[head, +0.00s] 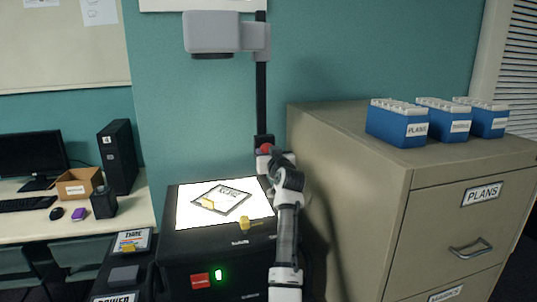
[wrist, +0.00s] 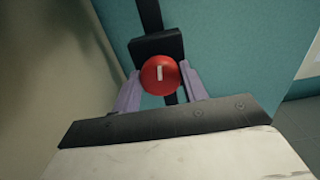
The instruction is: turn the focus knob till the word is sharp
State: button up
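The red focus knob (wrist: 160,75) has a short white mark, which stands nearly upright in the wrist view. In the head view the knob (head: 265,149) is on the projector's black post (head: 261,95), below the grey head (head: 220,33). My gripper (wrist: 161,78) has its two purple fingers on either side of the knob, seemingly touching it. The projector's bright stage (head: 185,212) carries a dark-framed slide (head: 222,201) with small lettering. Only the lower edge of a white screen (head: 200,5) shows at the top; no projected word is in view.
A tan filing cabinet (head: 345,200) stands close right of my arm, with blue file boxes (head: 397,127) on top. A desk (head: 135,213) with a monitor and computer is at left.

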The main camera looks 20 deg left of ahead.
jog(key=shift+c, duration=0.8)
jog(key=n+b, duration=0.5)
jog(key=shift+n, duration=0.3)
jog(key=o, duration=1)
